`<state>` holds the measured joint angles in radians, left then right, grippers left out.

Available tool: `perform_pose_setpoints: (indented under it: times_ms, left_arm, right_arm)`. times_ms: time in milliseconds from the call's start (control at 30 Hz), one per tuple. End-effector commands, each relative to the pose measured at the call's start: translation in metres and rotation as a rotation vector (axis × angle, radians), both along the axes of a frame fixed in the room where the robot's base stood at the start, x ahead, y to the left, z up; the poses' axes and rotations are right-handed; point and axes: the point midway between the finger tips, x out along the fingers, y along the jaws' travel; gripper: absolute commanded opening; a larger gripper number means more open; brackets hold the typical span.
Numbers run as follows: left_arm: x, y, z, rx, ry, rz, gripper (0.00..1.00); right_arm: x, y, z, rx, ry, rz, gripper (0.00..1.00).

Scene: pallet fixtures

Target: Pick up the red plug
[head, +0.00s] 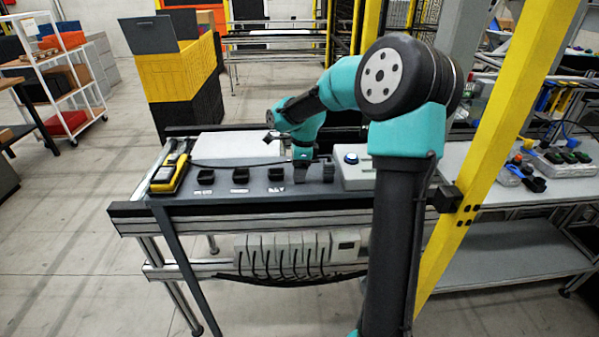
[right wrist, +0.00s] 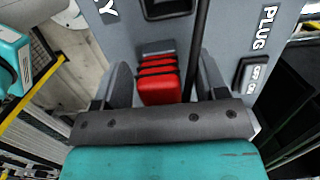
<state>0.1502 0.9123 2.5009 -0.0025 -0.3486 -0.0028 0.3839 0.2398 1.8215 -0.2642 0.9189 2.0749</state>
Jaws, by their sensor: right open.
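The red plug (right wrist: 158,80) shows in the right wrist view, a ribbed red block standing on the grey panel. My right gripper (right wrist: 166,78) is open, with one finger on each side of the plug. The plug looks nearer the left finger, and I see no clear contact. In the head view my right gripper (head: 302,172) is low over the grey fixture panel (head: 215,188), and the red plug cannot be made out there. My left gripper is in neither view.
Several black sockets, one of them (head: 240,175), line the panel left of my right gripper. A yellow handheld device (head: 170,172) lies at the panel's left end. A box with a blue button (head: 352,160) stands just right. A black cable runs beside the plug in the wrist view.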

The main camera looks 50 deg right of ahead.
Motion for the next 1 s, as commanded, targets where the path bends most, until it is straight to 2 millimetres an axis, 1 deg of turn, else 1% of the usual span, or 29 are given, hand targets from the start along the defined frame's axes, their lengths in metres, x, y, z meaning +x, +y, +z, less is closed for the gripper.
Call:
perform_pose_setpoints:
  times_ms: [433, 1000]
  left_arm:
    - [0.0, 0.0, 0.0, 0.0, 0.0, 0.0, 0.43]
    - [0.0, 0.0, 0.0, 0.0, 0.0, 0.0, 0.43]
  right_arm:
    - [0.0001, 0.0, -0.0001, -0.001, -0.001, 0.001, 0.66]
    - [0.0001, 0.0, -0.0001, 0.0, 0.0, 0.001, 0.12]
